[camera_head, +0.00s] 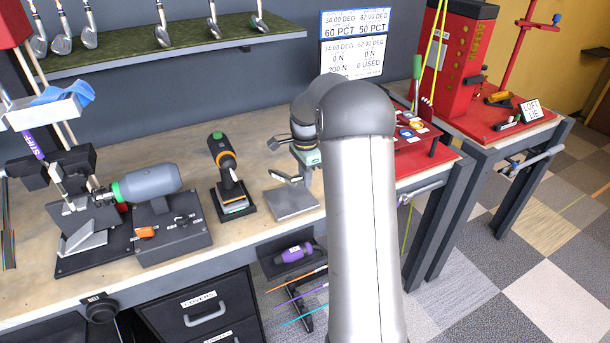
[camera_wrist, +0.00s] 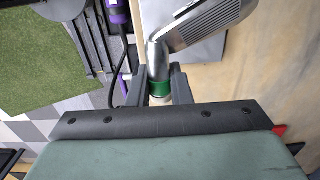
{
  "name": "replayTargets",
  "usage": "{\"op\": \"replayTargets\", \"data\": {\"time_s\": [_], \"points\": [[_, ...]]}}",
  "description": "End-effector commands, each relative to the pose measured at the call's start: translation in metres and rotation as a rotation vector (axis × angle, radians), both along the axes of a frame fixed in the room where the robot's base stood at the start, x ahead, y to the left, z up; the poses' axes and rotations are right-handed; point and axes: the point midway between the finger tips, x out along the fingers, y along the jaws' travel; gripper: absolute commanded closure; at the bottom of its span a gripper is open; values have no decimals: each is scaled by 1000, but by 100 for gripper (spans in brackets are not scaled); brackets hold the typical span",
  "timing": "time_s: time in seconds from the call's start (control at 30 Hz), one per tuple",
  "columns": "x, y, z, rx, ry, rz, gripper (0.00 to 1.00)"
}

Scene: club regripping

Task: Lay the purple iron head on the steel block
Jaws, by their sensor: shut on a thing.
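My gripper (camera_wrist: 158,90) is shut on an iron head (camera_wrist: 200,22) at its neck, just by a green collar (camera_wrist: 160,88). The collar looks green; I see no purple on this head. In the wrist view the grooved face points up to the right, over a flat grey steel block (camera_wrist: 207,50) on the bench. In the head view the steel block (camera_head: 290,204) lies near the front of the bench, with the iron head (camera_head: 286,178) at or just above it. Whether they touch I cannot tell.
A drill-like tool (camera_head: 222,155) on a stand is left of the block, and a grey motor unit (camera_head: 150,184) further left. A purple tool (camera_head: 294,254) hangs below the bench edge. A red tray (camera_head: 415,150) is to the right. Iron heads line the shelf (camera_head: 185,38) above.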

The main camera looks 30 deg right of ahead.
Motion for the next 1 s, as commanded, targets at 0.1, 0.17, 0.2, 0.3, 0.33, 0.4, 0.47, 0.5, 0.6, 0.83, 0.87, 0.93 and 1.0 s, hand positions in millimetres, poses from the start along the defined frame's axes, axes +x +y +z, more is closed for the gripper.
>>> {"op": "replayTargets", "data": {"time_s": [0.1, 0.17, 0.2, 0.3, 0.33, 0.4, 0.47, 0.5, 0.6, 0.83, 0.87, 0.93, 1.0], "points": [[0, 0, 1, 0, -1, 0, 100], [0, 0, 1, -1, -1, 0, 100], [0, -1, 2, -2, -2, 0, 100], [0, -2, -1, -5, -1, -1, 100], [0, -1, -3, -4, -1, -1, 100], [0, -1, -8, -4, -1, 0, 100], [0, -1, -13, -4, -1, 0, 100], [0, -1, -17, -4, -1, 0, 100], [0, -1, -29, -4, 0, 0, 100], [0, -1, -57, -3, -1, 0, 100], [0, -1, -60, -4, -1, 0, 100], [0, -1, -66, -4, -2, 0, 100], [0, -1, -70, -4, -2, 0, 100]]}}
